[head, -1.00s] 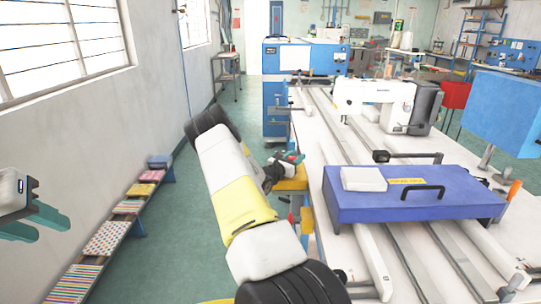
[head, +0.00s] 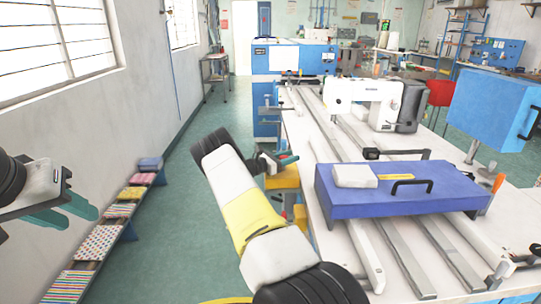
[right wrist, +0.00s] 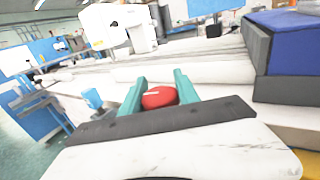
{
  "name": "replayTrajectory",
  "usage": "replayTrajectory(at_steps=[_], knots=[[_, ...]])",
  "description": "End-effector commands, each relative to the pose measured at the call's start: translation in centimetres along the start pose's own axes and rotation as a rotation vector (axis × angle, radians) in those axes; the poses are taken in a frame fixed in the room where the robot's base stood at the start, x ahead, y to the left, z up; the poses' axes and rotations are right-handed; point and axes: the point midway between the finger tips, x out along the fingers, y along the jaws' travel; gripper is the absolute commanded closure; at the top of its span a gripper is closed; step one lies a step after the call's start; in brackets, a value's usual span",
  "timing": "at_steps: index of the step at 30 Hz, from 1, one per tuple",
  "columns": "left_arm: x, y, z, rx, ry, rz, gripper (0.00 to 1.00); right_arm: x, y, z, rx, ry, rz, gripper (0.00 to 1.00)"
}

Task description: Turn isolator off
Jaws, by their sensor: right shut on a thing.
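A red rotary knob (right wrist: 159,97), which looks like the isolator switch, sits between the teal fingers of my right gripper (right wrist: 160,94) in the right wrist view. The fingers are shut on its two sides, and a pale mark shows across its face.
The white machine table (head: 325,222) carries rails, a blue box (head: 395,201) with a black handle, and a white sewing machine (head: 362,95). A low bench (head: 130,210) with patterned pads runs along the left wall. Green floor lies free between them.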

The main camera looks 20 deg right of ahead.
Motion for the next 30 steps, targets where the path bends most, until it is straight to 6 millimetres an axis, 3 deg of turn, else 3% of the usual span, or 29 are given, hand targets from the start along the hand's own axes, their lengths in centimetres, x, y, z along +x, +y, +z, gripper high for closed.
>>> replayTrajectory(at_steps=[15, 30], knots=[[0.00, 0.00, 0.00, 0.000, 0.000, 0.000, 0.64, 0.24, -0.57, 0.33, 0.005, -0.012, -0.279, 1.00], [0.00, 0.00, 0.00, 0.000, 0.000, 0.000, 0.64, -0.04, -0.87, 0.39, 0.004, -0.003, -0.352, 1.00]])
